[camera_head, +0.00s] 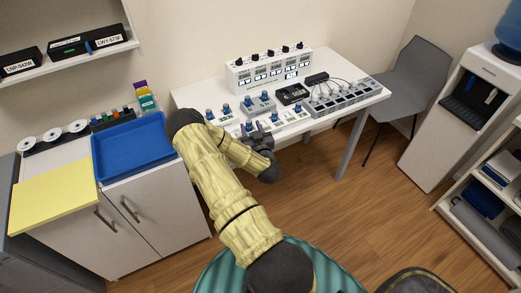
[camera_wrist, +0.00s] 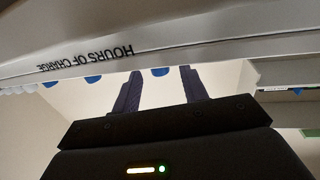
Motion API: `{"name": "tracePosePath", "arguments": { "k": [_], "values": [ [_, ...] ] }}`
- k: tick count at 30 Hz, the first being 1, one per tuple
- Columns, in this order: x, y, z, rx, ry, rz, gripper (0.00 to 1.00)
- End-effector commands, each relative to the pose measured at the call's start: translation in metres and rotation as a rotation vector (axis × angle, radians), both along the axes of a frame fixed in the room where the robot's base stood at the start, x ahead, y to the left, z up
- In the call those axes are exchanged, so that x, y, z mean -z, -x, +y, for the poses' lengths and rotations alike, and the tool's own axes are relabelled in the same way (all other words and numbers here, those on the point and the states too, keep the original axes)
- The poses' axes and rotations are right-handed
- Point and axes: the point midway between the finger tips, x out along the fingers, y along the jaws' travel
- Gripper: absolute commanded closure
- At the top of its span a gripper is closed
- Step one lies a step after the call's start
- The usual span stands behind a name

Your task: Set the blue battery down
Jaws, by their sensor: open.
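Several small batteries with blue ends stand on grey and white holders on the white table, one of them a blue battery (camera_head: 274,117) just right of my gripper. I cannot tell which one the task means. My gripper (camera_head: 252,128) is at the table's front edge, with its dark fingers pointing toward the table. In the wrist view my gripper (camera_wrist: 160,80) is open, its two fingers apart. A blue rounded end (camera_wrist: 160,71) shows between the fingertips, mostly cut off by a pale edge. I cannot tell whether the fingers touch it.
The white table (camera_head: 190,97) also carries a white panel unit (camera_head: 268,70), a black device (camera_head: 292,94) and a grey multi-slot charger (camera_head: 345,98). A blue tray (camera_head: 132,147) sits on the cabinet at left. A grey chair (camera_head: 418,80) stands at right.

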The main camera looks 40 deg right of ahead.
Motion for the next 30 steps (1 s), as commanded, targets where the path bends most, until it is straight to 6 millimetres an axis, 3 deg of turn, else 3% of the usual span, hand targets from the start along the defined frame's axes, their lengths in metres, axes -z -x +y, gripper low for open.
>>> {"name": "tracePosePath", "arguments": {
  "k": [3,10,19,30],
  "values": [
    [-0.008,0.022,0.011,0.005,-0.002,0.002,0.57],
    [-0.002,0.063,0.031,0.002,0.000,0.005,0.57],
    [0.007,0.073,0.033,-0.004,-0.003,0.018,0.57],
    [0.002,0.080,0.044,-0.010,0.003,0.003,0.57]
  ]
}}
